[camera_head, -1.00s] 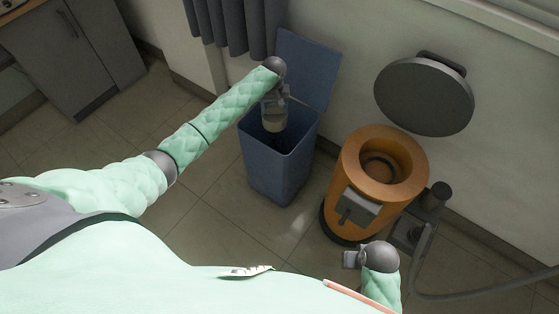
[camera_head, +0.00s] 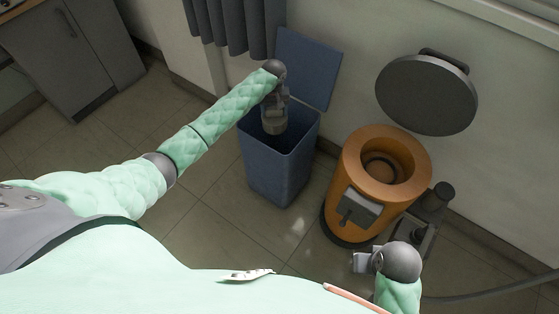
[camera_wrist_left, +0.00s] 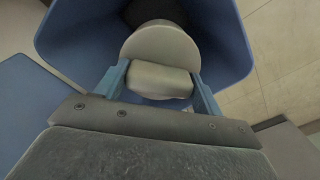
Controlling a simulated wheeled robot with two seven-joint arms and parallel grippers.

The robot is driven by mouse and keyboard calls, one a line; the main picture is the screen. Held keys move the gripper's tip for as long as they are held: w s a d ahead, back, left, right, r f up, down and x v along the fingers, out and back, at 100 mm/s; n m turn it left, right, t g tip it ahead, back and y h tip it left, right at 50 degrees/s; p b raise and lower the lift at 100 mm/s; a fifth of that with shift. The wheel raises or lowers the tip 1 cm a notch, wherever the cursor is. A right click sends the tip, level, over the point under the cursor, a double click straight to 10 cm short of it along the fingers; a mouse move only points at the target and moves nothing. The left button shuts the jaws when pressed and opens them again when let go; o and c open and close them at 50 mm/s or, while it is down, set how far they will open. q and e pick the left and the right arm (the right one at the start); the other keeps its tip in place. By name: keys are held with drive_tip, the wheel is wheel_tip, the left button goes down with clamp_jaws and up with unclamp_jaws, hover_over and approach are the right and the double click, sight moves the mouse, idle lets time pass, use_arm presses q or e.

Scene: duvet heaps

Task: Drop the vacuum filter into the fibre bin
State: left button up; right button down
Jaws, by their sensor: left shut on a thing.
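The vacuum filter (camera_wrist_left: 160,45) is a pale round piece with a block-shaped grip, seen in the left wrist view. My left gripper (camera_wrist_left: 160,85) is shut on that grip. In the head view my left gripper (camera_head: 274,108) points down into the mouth of the blue fibre bin (camera_head: 278,175), with the filter (camera_head: 272,126) at the opening. The bin's rim surrounds the filter in the wrist view (camera_wrist_left: 60,40), and its inside looks dark. My right gripper (camera_head: 362,262) is at the lower right, away from the bin; its jaws are too small to read.
The bin's blue lid (camera_head: 308,68) stands open against the wall. An orange vacuum canister (camera_head: 362,185) stands open right of the bin, with its round dark lid (camera_head: 427,95) raised behind it. A hose (camera_head: 490,293) lies at the right. Floor left of the bin is clear.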

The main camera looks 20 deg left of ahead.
use_arm(q)
drive_tip(key=o, duration=1.4)
wheel_tip(320, 180, up, 7)
drive_tip(key=shift+f+b, duration=0.1)
drive_tip(key=shift+b, duration=0.45)
drive_tip(key=shift+r, duration=0.5)
use_arm(e)
drive_tip(key=shift+w+a+f, duration=0.4)
drive_tip(key=shift+a+f, duration=0.35)
drive_tip(key=shift+f, duration=0.1)
drive_tip(key=shift+d, duration=0.1)
